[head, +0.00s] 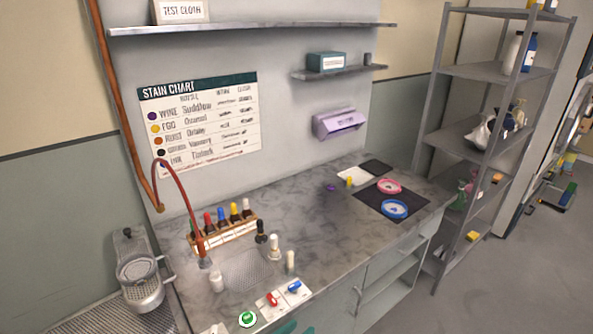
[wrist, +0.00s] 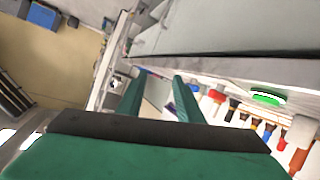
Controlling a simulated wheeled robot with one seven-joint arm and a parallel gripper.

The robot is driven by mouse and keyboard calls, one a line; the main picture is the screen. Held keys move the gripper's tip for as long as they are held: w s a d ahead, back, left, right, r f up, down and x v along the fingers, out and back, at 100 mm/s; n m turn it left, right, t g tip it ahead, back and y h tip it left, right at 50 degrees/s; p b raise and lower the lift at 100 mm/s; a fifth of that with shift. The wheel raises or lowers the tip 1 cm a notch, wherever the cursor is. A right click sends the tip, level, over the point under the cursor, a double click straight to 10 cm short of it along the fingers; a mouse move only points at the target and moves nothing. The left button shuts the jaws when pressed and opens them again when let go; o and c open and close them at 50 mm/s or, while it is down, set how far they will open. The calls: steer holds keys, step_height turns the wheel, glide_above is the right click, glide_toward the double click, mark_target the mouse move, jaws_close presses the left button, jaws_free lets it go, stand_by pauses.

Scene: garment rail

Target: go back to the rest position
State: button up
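My gripper (wrist: 159,80) shows in the wrist view with its two green fingers apart and nothing held between them. In the head view only a teal bit of what looks like my gripper shows at the bottom edge, below the counter's front. In the wrist view a green round button (wrist: 268,97) and a row of bottles lie to the right of the fingers, apart from them. The same green button (head: 248,319) is on the counter's near edge in the head view.
The stone counter (head: 320,220) holds a bottle rack (head: 224,233), a hose, loose bottles, red and blue switches, and pink and blue rings (head: 395,209) on a dark mat. A metal shelf (head: 480,135) stands right. The floor at lower right is clear.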

steer(key=s+a+f+n+t+y, duration=0.2)
steer(key=s+f+n+y, duration=0.45)
steer(key=s+f, duration=0.7)
steer(key=s+d+r+m+t, duration=0.1)
steer(key=s+r, duration=0.3)
steer(key=s, duration=0.5)
steer(key=s+d+r+m+t+y, duration=0.1)
steer(key=s+r, duration=0.4)
steer(key=s, duration=0.5)
steer(key=shift+s+r, duration=0.15)
steer(key=shift+r, duration=0.1)
steer(key=shift+s+y, duration=0.1)
steer(key=shift+y, duration=0.15)
